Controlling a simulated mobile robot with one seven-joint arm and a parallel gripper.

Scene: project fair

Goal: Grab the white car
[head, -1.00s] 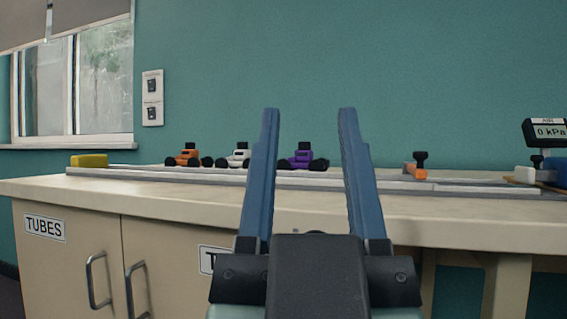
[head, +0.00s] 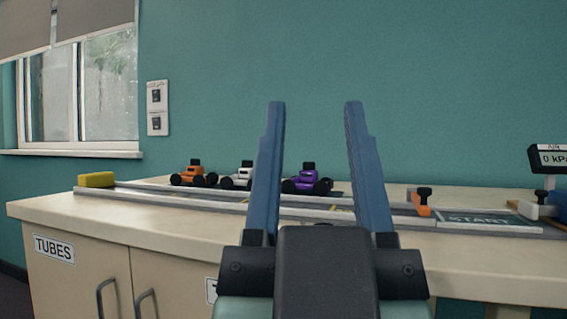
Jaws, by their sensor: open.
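The white car (head: 241,176) has black wheels and a black block on top. It stands on the bench between the orange car (head: 194,176) on its left and the purple car (head: 307,182) on its right. My gripper's left finger hides its right side. My gripper (head: 314,104) is open and empty, with fingers pointing up in the picture. It is nearer to me than the cars. The purple car shows between its fingers, and the white car lies just left of them.
A rail-edged track (head: 395,220) runs along the bench (head: 130,225), with a yellow block (head: 96,180) at its left end. A START plate (head: 479,219), an orange clamp with a black knob (head: 421,203) and a pressure display (head: 551,158) are at right. Cupboards are below.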

